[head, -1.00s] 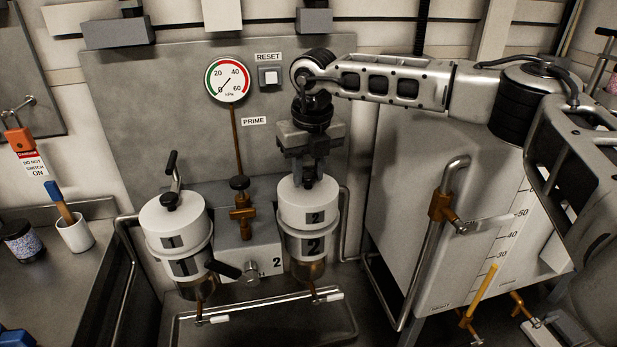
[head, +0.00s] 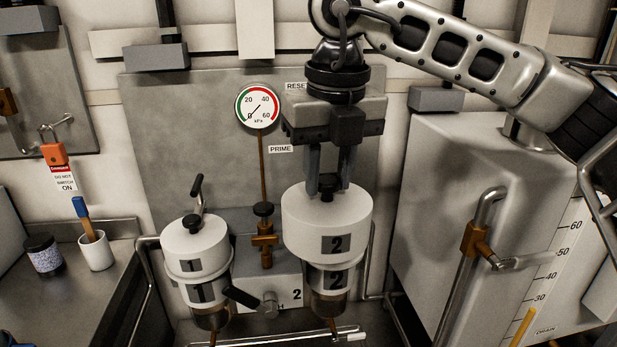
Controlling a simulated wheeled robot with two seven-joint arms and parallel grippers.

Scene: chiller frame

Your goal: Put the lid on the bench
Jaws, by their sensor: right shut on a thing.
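The white lid marked 2 (head: 320,222) is in my right gripper (head: 328,182), which is shut on the black knob on its top. The lid looks larger and hangs above the canister marked 2 (head: 328,279), covering the canister's upper part from view. Any gap between them cannot be told exactly. The canister marked 1 (head: 204,288) stands to the left with its own white lid (head: 195,240) on it. The grey metal bench (head: 75,300) shows at the left. My left gripper is not in view.
On the bench are a dark jar (head: 43,254) and a white cup (head: 96,251) with a blue-handled brush. A pressure gauge (head: 258,106) and a brown valve (head: 264,240) sit between the canisters. A grey cabinet (head: 455,220) with a pipe stands at the right.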

